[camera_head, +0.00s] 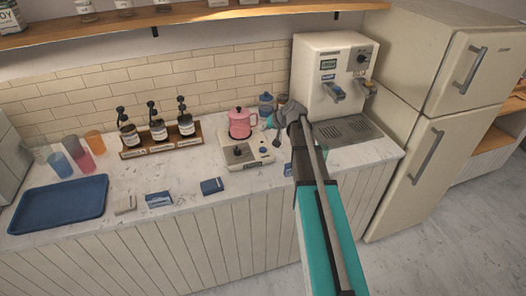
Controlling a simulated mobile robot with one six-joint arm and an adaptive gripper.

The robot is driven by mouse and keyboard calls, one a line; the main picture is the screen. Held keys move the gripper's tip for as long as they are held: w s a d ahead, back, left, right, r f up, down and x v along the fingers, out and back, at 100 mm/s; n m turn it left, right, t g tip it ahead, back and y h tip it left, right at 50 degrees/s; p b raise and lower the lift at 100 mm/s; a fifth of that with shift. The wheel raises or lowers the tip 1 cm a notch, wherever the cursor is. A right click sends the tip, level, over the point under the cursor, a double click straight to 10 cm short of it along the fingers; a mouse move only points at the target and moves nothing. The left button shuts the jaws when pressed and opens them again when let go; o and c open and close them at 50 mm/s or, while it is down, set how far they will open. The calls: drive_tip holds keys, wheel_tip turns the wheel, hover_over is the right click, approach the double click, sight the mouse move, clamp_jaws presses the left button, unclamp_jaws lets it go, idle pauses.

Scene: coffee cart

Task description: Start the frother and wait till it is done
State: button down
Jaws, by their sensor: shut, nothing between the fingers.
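The frother stands on the white counter near the middle of the view. It has a pale base (258,156) with a dark knob on its front and a pink lidded jug (239,125) on top. Any light or motion showing that the frother runs is too small to see.
A white dispenser (318,90) with a drip tray stands right of my gripper, beside a cream fridge (430,120). A wooden rack (134,154) of pump bottles is left of the frother. A blue tray (30,222) and several cups lie further left. Small packets lie near the front edge.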

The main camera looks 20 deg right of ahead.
sight(260, 148)
drive_tip(key=shift+f+b, duration=3.6)
drive_tip(key=shift+f, duration=0.25)
drive_tip(key=shift+f, duration=0.15)
drive_tip(key=shift+f+b, duration=0.3)
drive_tip(key=shift+b, duration=0.15)
drive_tip(key=shift+f+b, duration=0.5)
drive_tip(key=shift+r, duration=0.2)
drive_tip(key=shift+r+p, duration=0.8)
drive_tip(key=shift+p, duration=0.2)
drive_tip(key=shift+r+p, duration=2.5)
